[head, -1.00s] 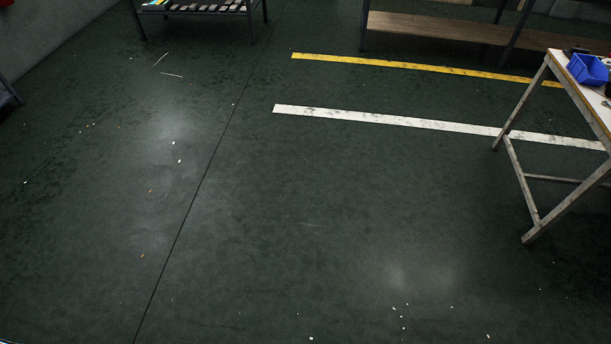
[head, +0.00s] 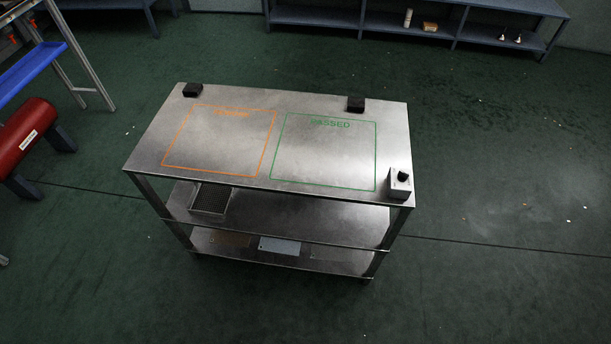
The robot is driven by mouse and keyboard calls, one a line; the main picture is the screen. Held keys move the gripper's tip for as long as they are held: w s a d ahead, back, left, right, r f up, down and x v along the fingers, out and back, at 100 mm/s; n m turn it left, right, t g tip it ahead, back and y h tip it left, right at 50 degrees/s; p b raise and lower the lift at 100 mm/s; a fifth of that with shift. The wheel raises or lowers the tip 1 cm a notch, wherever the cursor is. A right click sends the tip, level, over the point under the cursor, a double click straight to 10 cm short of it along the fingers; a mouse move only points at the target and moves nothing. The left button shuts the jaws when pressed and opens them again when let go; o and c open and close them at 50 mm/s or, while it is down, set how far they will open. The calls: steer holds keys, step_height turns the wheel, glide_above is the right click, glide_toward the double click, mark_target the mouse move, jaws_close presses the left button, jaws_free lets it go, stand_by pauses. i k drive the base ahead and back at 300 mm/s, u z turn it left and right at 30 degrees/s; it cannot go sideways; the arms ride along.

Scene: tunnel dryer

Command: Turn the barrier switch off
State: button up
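A small light-grey box with a black knob on it (head: 399,183) stands at the front right corner of a metal cart's top (head: 225,178). It looks like the barrier switch, but its label and the knob's setting are too small to read. Two small black blocks sit at the back edge of the top, one at the left corner (head: 193,90) and one toward the right (head: 356,104). My gripper is not in view.
The cart top has an orange outlined area (head: 219,140) and a green one marked PASSED (head: 324,152), both empty. A red cylinder (head: 22,138) lies at left. A blue-grey shelf (head: 390,20) stands behind. Floor right of the cart is clear.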

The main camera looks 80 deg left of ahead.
mark_target(402, 177)
steer(key=u, duration=1.65)
steer(key=i, duration=0.65)
steer(key=u, duration=1.9)
